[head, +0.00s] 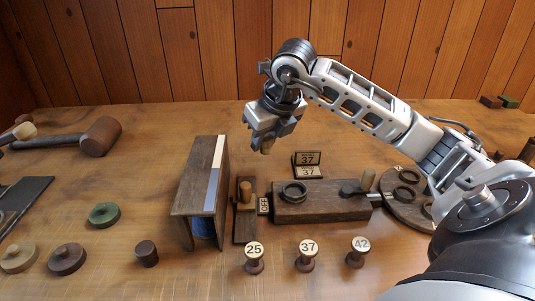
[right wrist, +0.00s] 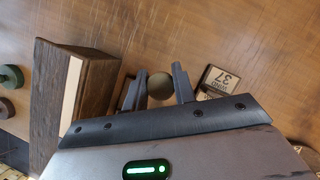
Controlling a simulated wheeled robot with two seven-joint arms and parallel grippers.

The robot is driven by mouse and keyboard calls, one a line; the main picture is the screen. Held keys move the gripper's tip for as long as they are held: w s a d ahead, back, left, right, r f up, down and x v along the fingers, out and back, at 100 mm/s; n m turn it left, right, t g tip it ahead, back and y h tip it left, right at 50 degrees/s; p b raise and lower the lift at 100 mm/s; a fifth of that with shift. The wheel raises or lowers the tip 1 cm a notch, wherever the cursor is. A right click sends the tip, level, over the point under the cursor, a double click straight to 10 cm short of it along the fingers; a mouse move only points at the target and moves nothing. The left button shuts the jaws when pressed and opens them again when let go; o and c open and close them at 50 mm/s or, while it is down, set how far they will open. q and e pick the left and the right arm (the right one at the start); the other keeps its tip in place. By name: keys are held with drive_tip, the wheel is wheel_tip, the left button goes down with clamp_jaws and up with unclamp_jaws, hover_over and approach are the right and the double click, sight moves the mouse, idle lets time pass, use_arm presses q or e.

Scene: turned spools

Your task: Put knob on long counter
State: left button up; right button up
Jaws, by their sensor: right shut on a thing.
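My right gripper (head: 266,138) is shut on a small tan-brown wooden knob (head: 267,147), held in the air above the back middle of the long wooden counter (head: 330,275). In the right wrist view, the knob's round end (right wrist: 160,86) shows between the two fingers of the right gripper (right wrist: 160,92). The gripper hides the rest of the knob. The knob is apart from the counter surface below it. My left gripper is out of view.
Below stand an upright dark wooden stand (head: 200,190), a block with a ring (head: 320,207) and a small "37" sign (head: 308,165). Numbered spools (head: 307,255) stand in front. A mallet (head: 98,137) and several discs (head: 104,215) lie left. Bare counter lies behind the stand.

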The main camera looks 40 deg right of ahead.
sight(267, 165)
drive_tip(key=shift+w+d+f, duration=0.3)
drive_tip(key=shift+d+f, duration=0.1)
drive_tip(key=shift+f, duration=0.2)
drive_tip(key=f, duration=0.3)
drive_tip(key=shift+w+d+f, duration=0.1)
drive_tip(key=shift+w+d, duration=0.05)
drive_tip(key=shift+d, duration=0.2)
drive_tip(key=shift+f, duration=0.3)
drive_tip(key=shift+f, duration=0.15)
drive_tip(key=o, duration=1)
drive_tip(key=shift+o, duration=0.2)
